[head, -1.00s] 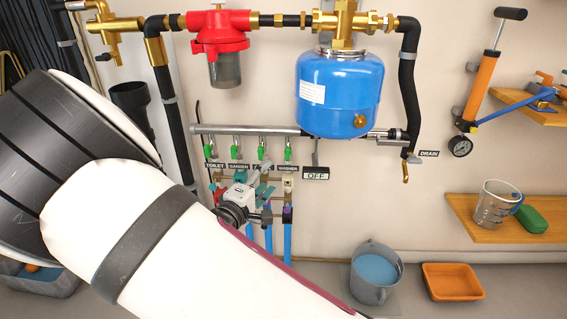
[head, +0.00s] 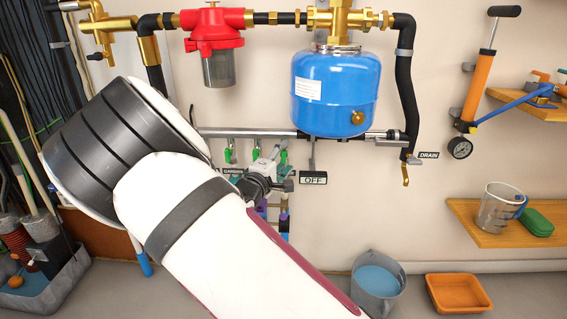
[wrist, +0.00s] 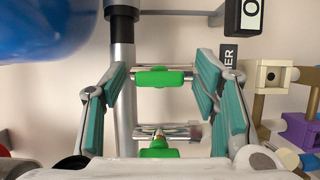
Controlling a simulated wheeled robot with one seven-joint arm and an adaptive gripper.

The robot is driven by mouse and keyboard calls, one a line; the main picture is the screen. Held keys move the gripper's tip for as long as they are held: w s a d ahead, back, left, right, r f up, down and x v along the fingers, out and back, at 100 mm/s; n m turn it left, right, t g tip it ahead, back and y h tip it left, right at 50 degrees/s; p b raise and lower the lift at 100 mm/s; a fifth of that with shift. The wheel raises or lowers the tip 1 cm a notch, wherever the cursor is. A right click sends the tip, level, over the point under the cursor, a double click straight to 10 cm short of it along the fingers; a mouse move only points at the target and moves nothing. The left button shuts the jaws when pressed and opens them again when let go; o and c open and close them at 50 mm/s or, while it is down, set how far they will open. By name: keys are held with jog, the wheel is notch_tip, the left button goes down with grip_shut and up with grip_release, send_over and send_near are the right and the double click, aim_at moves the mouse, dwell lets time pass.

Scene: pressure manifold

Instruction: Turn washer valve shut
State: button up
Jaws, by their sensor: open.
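The washer valve's green handle (wrist: 163,77) is in the wrist view, beside a partly hidden label ending in "ER". It lies lengthwise across the gap between my fingers. My gripper (wrist: 160,75) is open, with one teal-padded finger off each end of the handle and a gap showing on both sides. In the head view the washer handle (head: 284,157) is small, just right of my gripper (head: 268,163), which partly hides the valve row. The washer label is hidden there.
A neighbouring green handle (wrist: 158,148) sits close by, lower in the wrist view. The blue tank (head: 335,90) hangs above the metal manifold pipe (head: 350,134). An "OFF" sign (head: 313,178) is right of the valves. A bucket (head: 378,285) and orange tray (head: 458,293) stand below.

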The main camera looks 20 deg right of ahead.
jog(key=shift+w+d, duration=0.25)
jog(key=c, duration=1.2)
